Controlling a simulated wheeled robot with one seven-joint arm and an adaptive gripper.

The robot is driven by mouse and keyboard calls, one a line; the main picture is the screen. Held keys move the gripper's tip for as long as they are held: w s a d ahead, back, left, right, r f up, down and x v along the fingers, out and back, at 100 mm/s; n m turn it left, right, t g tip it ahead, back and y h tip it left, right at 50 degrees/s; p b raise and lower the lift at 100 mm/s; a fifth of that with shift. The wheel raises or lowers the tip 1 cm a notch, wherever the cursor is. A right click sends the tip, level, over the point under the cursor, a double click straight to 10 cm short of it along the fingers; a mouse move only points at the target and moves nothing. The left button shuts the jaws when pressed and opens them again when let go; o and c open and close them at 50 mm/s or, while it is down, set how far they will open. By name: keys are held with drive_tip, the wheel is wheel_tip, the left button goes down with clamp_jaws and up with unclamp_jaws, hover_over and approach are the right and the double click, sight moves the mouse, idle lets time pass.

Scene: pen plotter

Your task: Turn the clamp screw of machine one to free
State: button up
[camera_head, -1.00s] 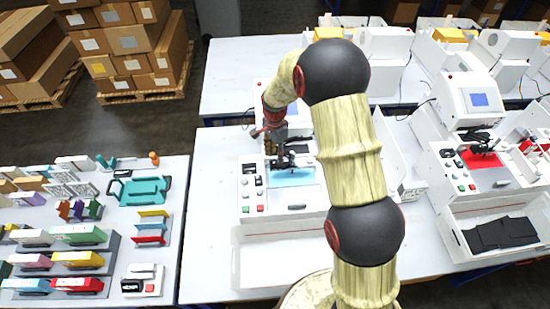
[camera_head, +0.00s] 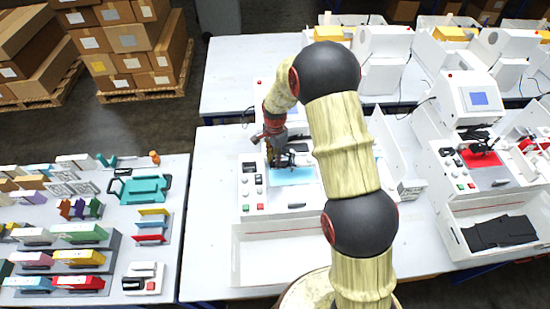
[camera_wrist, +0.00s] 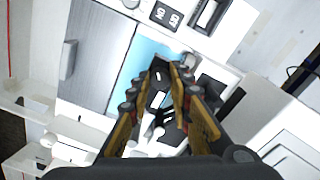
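Machine one (camera_head: 252,225) is the white pen plotter in the middle of the near table, with a light blue sheet (camera_head: 292,176) on its bed. The sheet also shows in the wrist view (camera_wrist: 150,52). My gripper (camera_head: 280,161) points down at the black pen carriage (camera_head: 298,159) over the sheet. In the wrist view, my gripper's two fingers (camera_wrist: 168,67) stand either side of part of the black carriage (camera_wrist: 160,98), with a narrow gap between the tips. The clamp screw cannot be made out clearly; whether the fingers touch it cannot be told.
A second plotter (camera_head: 462,205) with a red sheet stands to the right. White side panels and an empty front tray (camera_head: 275,262) belong to the near machine. The left table holds many coloured boxes and a teal tray (camera_head: 143,190). The table strip between is clear.

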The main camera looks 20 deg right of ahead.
clamp_jaws()
drive_tip(key=n+b, duration=0.2)
drive_tip(key=n, duration=0.2)
drive_tip(key=shift+n+b, duration=0.3)
drive_tip(key=n+b, duration=0.2)
drive_tip(key=n, duration=0.3)
drive_tip(key=shift+n, duration=0.3)
drive_tip(key=n+b, duration=0.1)
drive_tip(key=n, duration=0.4)
drive_tip(key=n+b, duration=0.1)
drive_tip(key=n, duration=0.3)
drive_tip(key=shift+n, duration=0.3)
drive_tip(key=o, duration=0.6)
unclamp_jaws()
drive_tip(key=shift+c, duration=0.2)
